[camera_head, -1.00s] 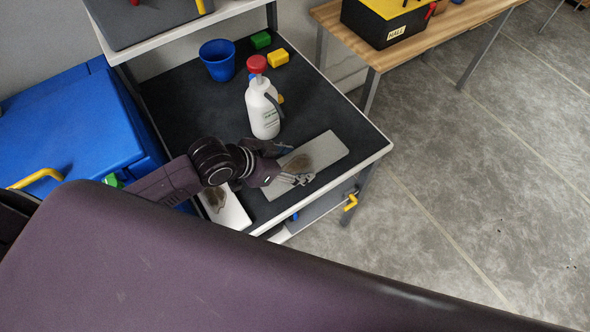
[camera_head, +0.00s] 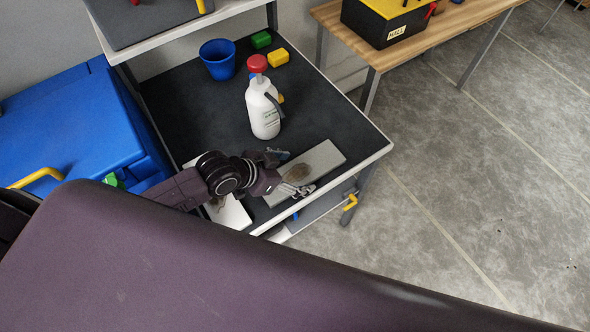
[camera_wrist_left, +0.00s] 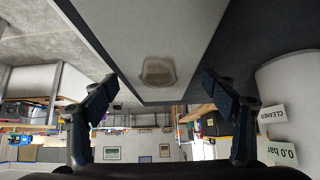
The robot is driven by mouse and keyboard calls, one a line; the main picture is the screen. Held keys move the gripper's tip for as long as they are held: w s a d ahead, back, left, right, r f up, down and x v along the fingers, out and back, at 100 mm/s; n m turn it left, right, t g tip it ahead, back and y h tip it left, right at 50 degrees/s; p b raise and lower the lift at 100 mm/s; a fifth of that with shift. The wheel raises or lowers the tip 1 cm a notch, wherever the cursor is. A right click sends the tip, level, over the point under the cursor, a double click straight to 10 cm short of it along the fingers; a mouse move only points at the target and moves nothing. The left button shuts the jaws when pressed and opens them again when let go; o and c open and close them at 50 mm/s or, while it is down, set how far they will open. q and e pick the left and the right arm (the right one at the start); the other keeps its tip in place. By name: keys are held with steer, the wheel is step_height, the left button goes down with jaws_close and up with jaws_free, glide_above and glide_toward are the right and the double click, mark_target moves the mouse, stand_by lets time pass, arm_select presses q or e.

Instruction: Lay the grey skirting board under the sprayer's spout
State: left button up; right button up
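The grey skirting board (camera_head: 322,156) lies on the dark shelf top near its front right edge, with a brown stain on its face. It also shows in the left wrist view (camera_wrist_left: 145,28), its end reaching between the fingers. My left gripper (camera_head: 296,174) is at the board's near part, one finger along each long side; the fingers are spread wide, with gaps beside the board. The white sprayer (camera_head: 263,110) with a red top stands upright behind the board, left of its far end; it also shows in the left wrist view (camera_wrist_left: 288,95). My right gripper is not in view.
A white board (camera_head: 230,212) with a stain lies left of the grey one, partly hidden by my left arm. The shelf's left middle is clear.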

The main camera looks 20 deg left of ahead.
arm_select(q)
steer(key=shift+r, duration=0.2)
steer(key=v, duration=1)
steer(key=shift+s+a, duration=0.15)
steer(key=shift+s, duration=0.1)
steer(key=shift+v, duration=0.75)
steer(key=shift+r, duration=0.1)
